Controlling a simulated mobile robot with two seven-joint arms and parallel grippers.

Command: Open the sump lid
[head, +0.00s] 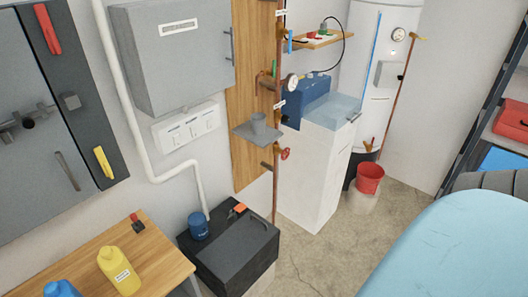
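A dark box (238,262) stands low against the wall, and a white pipe runs down to its back. It looks like the sump, but I see no label that confirms this. Its flat top looks shut. A blue can (199,226) stands on the left of the top. A small orange item (240,208) lies near the back edge. A small detail shows on the top near the right edge, too small to tell if it is a handle. Neither of my grippers is in the head view.
A wooden table (165,245) with a yellow bottle (119,271) and a partly cut-off blue one (62,289) stands at left. A copper pipe with a red valve (285,154) rises behind the box. A red bucket (369,179) and a large light-blue surface (460,245) are at right. Concrete floor (325,255) between is clear.

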